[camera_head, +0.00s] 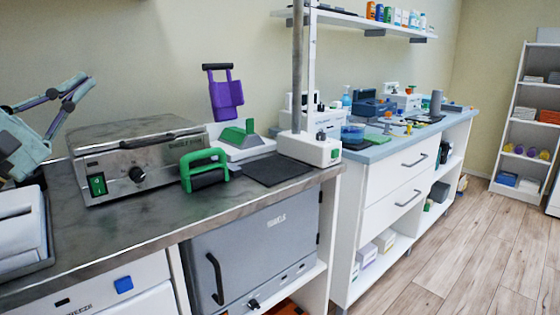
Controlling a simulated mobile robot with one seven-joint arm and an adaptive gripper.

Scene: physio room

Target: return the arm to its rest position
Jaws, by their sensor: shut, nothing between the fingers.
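My gripper (76,88) shows at the left edge of the head view, with a pale grey-green body and slim grey and purple fingers pointing up and to the right. Its fingers are shut with nothing between them. It appears in front of and above the left end of the steel worktop (140,222), left of a steel box-shaped appliance (138,158). Its distance from the appliance cannot be told. The rest of my arm is mostly outside the picture.
A green-handled tool (205,168), a green and white device (238,140) and a white stand with a tall post (309,148) occupy the worktop. A purple item (224,96) shows against the wall. A grey tray (22,235) lies at lower left. Wooden floor (455,245) is clear at right.

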